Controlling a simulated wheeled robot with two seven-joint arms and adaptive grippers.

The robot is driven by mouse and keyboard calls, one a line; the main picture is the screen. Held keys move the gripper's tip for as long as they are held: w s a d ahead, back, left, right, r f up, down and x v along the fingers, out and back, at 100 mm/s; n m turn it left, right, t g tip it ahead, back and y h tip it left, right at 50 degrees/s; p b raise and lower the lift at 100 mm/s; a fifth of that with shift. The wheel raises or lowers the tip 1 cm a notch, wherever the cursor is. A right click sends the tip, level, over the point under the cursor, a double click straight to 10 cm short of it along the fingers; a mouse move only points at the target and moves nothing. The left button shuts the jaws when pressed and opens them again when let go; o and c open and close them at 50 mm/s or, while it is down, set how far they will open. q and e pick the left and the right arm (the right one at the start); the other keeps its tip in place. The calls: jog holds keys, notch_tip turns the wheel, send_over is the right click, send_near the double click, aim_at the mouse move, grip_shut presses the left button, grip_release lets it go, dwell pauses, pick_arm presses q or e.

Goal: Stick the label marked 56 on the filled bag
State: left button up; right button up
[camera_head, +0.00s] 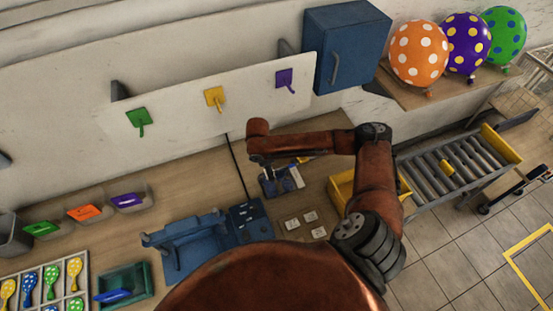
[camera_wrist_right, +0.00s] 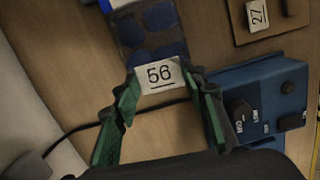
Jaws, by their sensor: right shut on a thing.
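The label marked 56 (camera_wrist_right: 157,76) is a small white card between the green fingertips of my right gripper (camera_wrist_right: 160,82), which is shut on it. In the head view my right gripper (camera_head: 268,168) points down over the table from the wrist. The filled bag (camera_wrist_right: 149,28), clear with dark blue spots, lies just beyond the label in the wrist view. In the head view the bag (camera_head: 268,184) is partly hidden by the gripper. The label's far edge meets or overlaps the bag's near end; I cannot tell if they touch. My left gripper is not in view.
A blue control box (camera_wrist_right: 262,92) with knobs stands right of the gripper. A label marked 27 (camera_wrist_right: 257,15) lies beyond it. A blue machine (camera_head: 183,243) is to the left, and a yellow bin (camera_head: 341,190) is to the right. A black cable crosses the table.

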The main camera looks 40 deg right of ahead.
jog(key=d+f+n+b, duration=0.1)
jog(key=d, duration=0.1)
jog(key=d+f+n, duration=0.1)
jog(key=f, duration=0.1)
jog(key=shift+s+d+b, duration=0.1)
jog(key=shift+d+b, duration=0.25)
jog(key=shift+d, duration=0.05)
notch_tip(320, 180, down, 3)
jog(key=b, duration=0.3)
jog(key=shift+r, duration=0.2)
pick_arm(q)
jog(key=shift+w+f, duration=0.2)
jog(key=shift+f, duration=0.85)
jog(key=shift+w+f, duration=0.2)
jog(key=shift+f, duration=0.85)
pick_arm(e)
jog(key=shift+f, duration=1.05)
jog(key=o, duration=0.8)
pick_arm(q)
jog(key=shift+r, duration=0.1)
